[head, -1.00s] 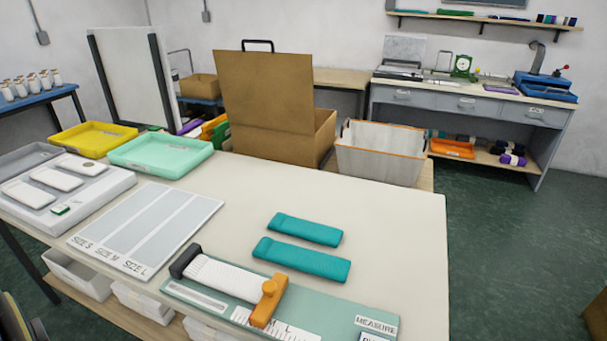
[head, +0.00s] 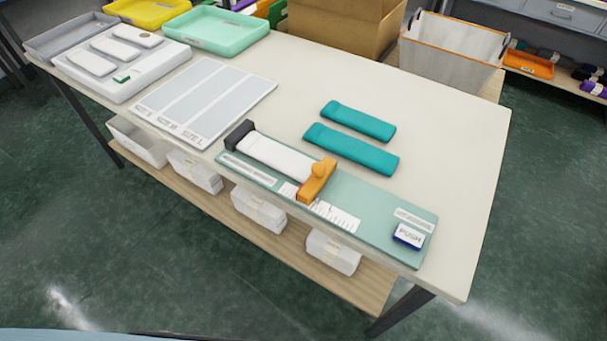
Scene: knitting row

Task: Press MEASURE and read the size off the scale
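The pale green measuring board (head: 375,207) lies along the front edge of the table in the head view. A white knitted piece (head: 275,156) lies on it between a dark grey end block (head: 240,136) and an orange slider (head: 317,180). The slider stands at the left part of the white printed scale (head: 335,215); its figures are too small to read. At the board's right end is a blue button with a white top marked PUSH (head: 409,236), with a label plate (head: 414,219) just above it. Neither of my grippers is in view.
Two teal knitted pieces (head: 358,121) (head: 350,149) lie behind the board. A grey size mat (head: 205,100) lies to the left. Beyond it are a white device (head: 120,62) and green (head: 217,30), yellow and grey trays. The table's right end is bare.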

